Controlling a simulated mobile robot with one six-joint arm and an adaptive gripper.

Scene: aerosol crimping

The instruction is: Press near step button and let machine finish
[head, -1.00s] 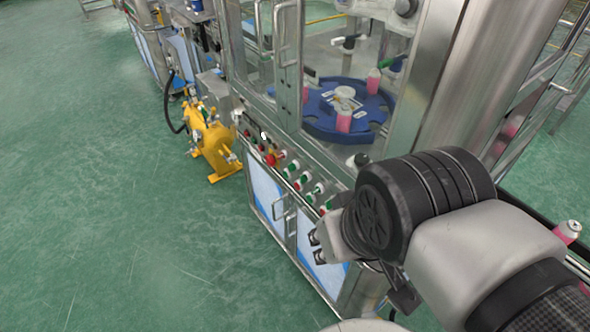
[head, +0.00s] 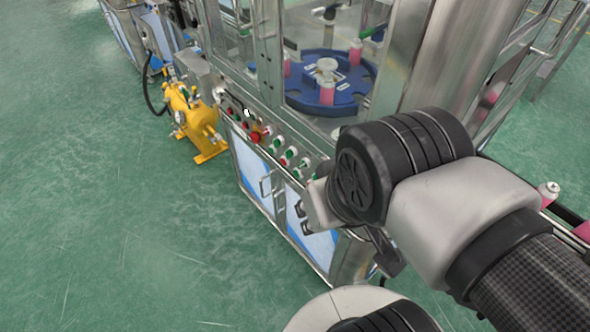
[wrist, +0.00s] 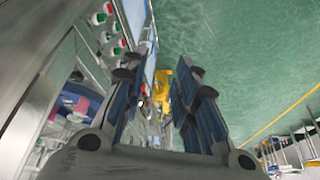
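The machine's control panel (head: 262,133) carries a row of green and red buttons, with green ones (head: 292,151) and a larger red knob (head: 255,137). I cannot tell which is the near step button; my wrist may cover the panel's near end. In the wrist view, green and red buttons (wrist: 119,42) show at the upper left, outside my left finger. My gripper (wrist: 160,78) is open and empty, its two fingers spread apart. It is not touching the buttons that show. In the head view, my wrist hides most of it.
The crimping machine has a blue rotary table (head: 345,100) holding pink cans (head: 327,93) behind clear panels. A steel post (head: 415,60) stands close to my arm. A yellow unit (head: 193,122) stands on the floor beyond the panel. Green floor (head: 80,220) is open at left.

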